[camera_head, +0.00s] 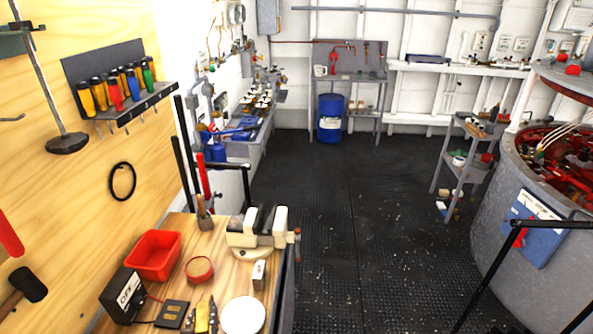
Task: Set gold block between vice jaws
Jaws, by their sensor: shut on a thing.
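The vice (247,240) is cream and dark grey and stands at the right edge of the wooden workbench, low in the picture. Its two jaws stand up with a dark gap between them, and I see no block in that gap. I cannot make out the gold block for sure. A small yellowish piece (202,318) lies at the front of the bench, but it is too small to identify. My gripper is not in this view.
On the workbench (222,264) are a red tray (153,256), a red round tin (199,269), a black box (123,295), a white disc (243,315) and a small white box (259,275). Dark deck floor (350,220) lies open to the right. A black railing (550,224) is at lower right.

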